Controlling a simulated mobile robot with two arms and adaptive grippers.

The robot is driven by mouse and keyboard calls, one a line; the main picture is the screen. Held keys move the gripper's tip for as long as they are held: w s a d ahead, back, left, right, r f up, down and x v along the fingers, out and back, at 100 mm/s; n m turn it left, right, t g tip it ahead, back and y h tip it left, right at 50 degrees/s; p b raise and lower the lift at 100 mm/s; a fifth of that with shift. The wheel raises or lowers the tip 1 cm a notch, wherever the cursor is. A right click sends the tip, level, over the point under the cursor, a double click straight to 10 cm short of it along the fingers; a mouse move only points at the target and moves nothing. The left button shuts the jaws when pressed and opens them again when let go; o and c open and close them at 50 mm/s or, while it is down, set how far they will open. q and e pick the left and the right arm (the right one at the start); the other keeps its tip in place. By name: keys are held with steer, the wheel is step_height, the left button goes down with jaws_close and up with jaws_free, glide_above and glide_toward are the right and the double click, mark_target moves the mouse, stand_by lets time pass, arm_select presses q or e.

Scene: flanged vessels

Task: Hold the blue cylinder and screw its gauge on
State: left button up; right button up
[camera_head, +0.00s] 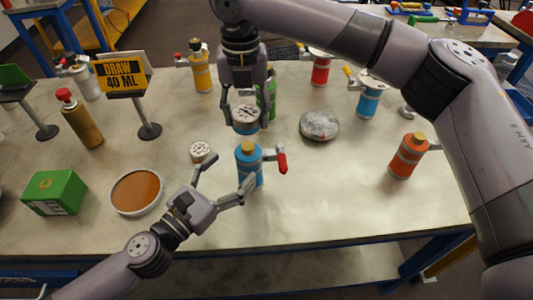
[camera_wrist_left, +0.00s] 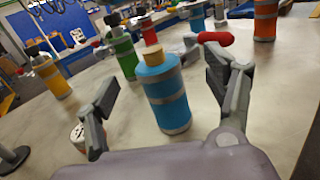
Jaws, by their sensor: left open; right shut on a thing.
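The blue cylinder (camera_head: 247,171), with grey bands, a tan cap and a red-handled side valve (camera_head: 282,163), stands upright on the table. My left gripper (camera_head: 232,171) is open beside it. In the left wrist view the blue cylinder (camera_wrist_left: 160,92) stands between the spread fingers, with gaps on both sides. My right gripper (camera_head: 246,122) is shut on a gauge (camera_head: 245,112) with a pale dial and blue lower part. It holds the gauge above and behind the cylinder, apart from it. The fingers partly hide the gauge's sides.
Another dial gauge (camera_head: 200,151) lies left of the cylinder. A green cylinder (camera_head: 270,96) stands behind my right gripper. An orange cylinder (camera_head: 408,157) stands at right. A brown-filled dish (camera_head: 137,191) and a green box (camera_head: 54,193) are at left. The table (camera_head: 335,205) is clear front right.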

mark_target(242, 179)
arm_select(q)
steer(key=shift+w+f+n, duration=0.25)
steer(key=shift+w+n, duration=0.15)
steer(key=shift+w, duration=0.05)
arm_select(e)
steer(key=shift+w+d, duration=0.15)
steer(key=shift+w, duration=0.05)
arm_select(q)
steer(key=shift+a+y, duration=0.15)
steer(key=shift+y, duration=0.15)
arm_select(e)
steer(key=shift+r, duration=0.15)
steer(key=shift+s+a+r, duration=0.15)
steer(key=shift+s+a, duration=0.2)
steer(key=shift+s, duration=0.1)
arm_select(q)
steer(key=shift+s+a+f, duration=0.15)
steer(key=shift+s+f, duration=0.1)
steer(key=shift+f, duration=0.15)
arm_select(e)
steer(key=shift+w+d, duration=0.15)
arm_select(q)
step_height(242, 179, down, 4)
steer(key=shift+f, duration=0.5)
step_height(242, 179, down, 2)
steer(key=shift+f, duration=0.1)
steer(key=shift+x, duration=3.75)
